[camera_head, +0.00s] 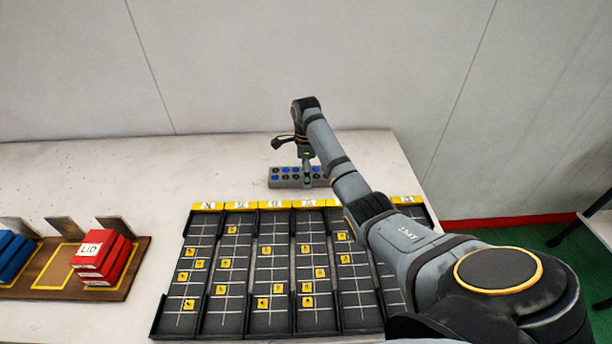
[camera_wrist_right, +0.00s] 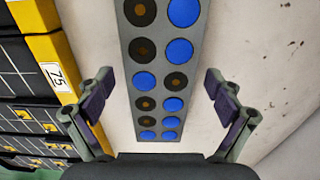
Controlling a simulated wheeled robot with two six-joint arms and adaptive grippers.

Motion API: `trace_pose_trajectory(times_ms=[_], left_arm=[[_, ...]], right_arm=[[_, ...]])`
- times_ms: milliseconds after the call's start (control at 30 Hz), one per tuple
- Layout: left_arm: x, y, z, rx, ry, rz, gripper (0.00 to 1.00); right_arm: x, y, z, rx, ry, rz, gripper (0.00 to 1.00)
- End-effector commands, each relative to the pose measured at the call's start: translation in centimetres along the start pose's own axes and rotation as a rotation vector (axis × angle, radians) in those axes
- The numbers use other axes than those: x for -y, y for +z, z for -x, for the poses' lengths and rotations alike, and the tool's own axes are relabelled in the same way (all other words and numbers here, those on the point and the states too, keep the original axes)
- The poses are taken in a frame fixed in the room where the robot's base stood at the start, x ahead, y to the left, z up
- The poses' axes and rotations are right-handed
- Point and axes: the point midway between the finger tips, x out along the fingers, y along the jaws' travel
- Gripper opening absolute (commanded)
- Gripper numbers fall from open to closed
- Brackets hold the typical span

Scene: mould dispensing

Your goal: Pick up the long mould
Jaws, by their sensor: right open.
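The long mould (camera_head: 280,178) is a grey bar behind the black trays on the white table. In the right wrist view the long mould (camera_wrist_right: 161,75) shows two rows of round cavities, some blue and some dark with brown centres. My right gripper (camera_head: 307,180) is over the mould in the head view and hides part of it. In the right wrist view my right gripper (camera_wrist_right: 158,95) is open, with one finger on each side of the mould and gaps between. I cannot tell the exact height of the fingers over the table. My left gripper is not in view.
Black gridded trays (camera_head: 265,270) with yellow number tiles lie in front of the mould. A wooden rack (camera_head: 115,285) at the left holds red lid boxes (camera_head: 100,257) and blue boxes (camera_head: 12,255). The table (camera_head: 120,170) is clear left of the mould.

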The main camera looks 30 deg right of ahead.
Motion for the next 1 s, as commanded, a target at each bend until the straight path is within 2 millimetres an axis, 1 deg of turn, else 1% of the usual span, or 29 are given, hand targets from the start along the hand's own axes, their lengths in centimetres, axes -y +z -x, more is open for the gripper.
trace_pose_trajectory(times_ms=[200,233,833,1000], left_arm=[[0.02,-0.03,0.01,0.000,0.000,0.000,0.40],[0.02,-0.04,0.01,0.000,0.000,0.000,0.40],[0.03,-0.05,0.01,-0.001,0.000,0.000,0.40],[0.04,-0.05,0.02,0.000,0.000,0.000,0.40]], right_arm=[[-0.01,0.01,-0.03,0.000,0.000,0.000,0.92],[-0.01,0.01,-0.03,0.000,0.000,0.000,0.91],[0.00,0.00,-0.01,0.000,0.000,0.000,0.10],[0.05,0.02,0.11,0.001,-0.002,0.000,0.09]])
